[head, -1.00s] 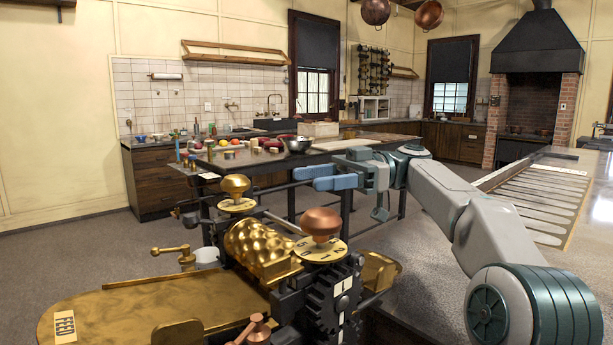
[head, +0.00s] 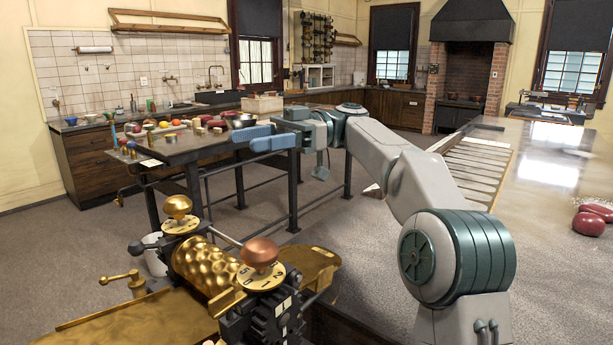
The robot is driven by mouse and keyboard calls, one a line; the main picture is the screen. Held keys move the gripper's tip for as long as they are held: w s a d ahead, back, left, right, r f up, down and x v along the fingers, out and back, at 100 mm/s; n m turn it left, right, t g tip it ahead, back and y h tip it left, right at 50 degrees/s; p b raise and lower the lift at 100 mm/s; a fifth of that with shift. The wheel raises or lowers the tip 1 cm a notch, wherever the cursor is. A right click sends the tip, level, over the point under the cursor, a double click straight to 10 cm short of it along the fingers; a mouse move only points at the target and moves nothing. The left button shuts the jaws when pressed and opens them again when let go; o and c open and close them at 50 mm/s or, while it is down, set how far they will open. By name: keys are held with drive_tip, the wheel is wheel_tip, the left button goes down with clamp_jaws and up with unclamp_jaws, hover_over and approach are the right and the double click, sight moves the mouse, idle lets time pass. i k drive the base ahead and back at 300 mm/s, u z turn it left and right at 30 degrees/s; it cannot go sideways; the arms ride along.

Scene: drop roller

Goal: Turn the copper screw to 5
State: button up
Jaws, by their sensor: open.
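The copper screw (head: 261,253) is a rounded copper knob on top of the drop roller machine, at the lower middle of the head view. Under it is a brass dial (head: 262,278) with dark numerals, among them 5, 0, 1 and 2; which one is set I cannot tell. A similar brass knob (head: 178,206) with its own dial stands to its left and farther back. The embossed brass rollers (head: 203,265) lie between the two. My gripper (head: 251,138) is open and empty, its two blue fingers pointing left, well above and beyond the copper screw, touching nothing.
A brass feed tray (head: 145,325) and a small crank (head: 122,278) are at the lower left. A dark table (head: 185,150) with fruit and bowls stands behind. A long worktop (head: 520,180) with dark red lumps (head: 590,220) is on the right.

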sight(258, 253)
drive_tip(key=k, duration=1)
